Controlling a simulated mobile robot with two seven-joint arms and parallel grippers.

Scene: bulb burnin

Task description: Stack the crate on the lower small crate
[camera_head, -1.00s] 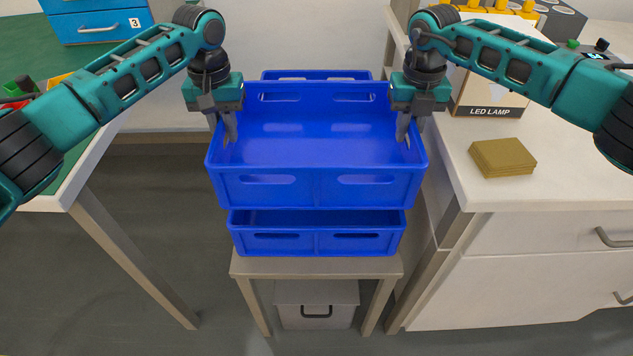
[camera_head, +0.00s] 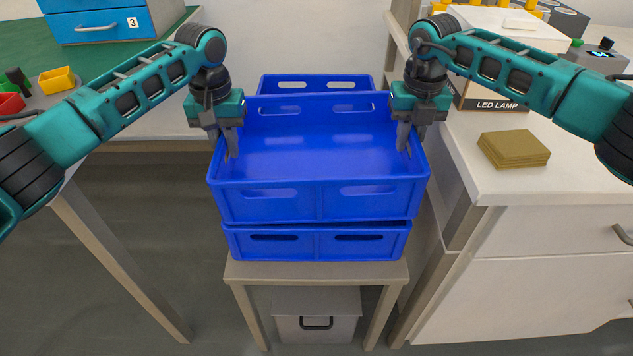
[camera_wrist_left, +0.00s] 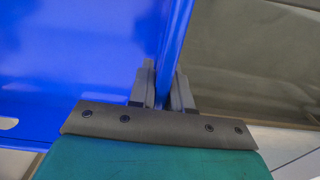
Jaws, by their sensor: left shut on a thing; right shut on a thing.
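A blue crate (camera_head: 318,204) is held between my two grippers, above a lower blue crate (camera_head: 316,243) on a small stool-like stand (camera_head: 316,272). My left gripper (camera_head: 229,152) is shut on the held crate's left wall. The left wrist view shows its fingers (camera_wrist_left: 162,92) on either side of the wall's rim. My right gripper (camera_head: 404,148) is shut on the right wall. The held crate looks empty and roughly level. It hides most of the lower crate's inside. Only a thin dark gap shows between them at the front; I cannot tell whether they touch.
On the right are a white cabinet (camera_head: 500,185), a stack of tan cards (camera_head: 513,149) and a LED lamp box (camera_head: 490,100). On the left, a green-topped table (camera_head: 110,65) holds blue drawers (camera_head: 100,22) and small colored bins (camera_head: 56,80). A grey box (camera_head: 316,320) stands under the stand.

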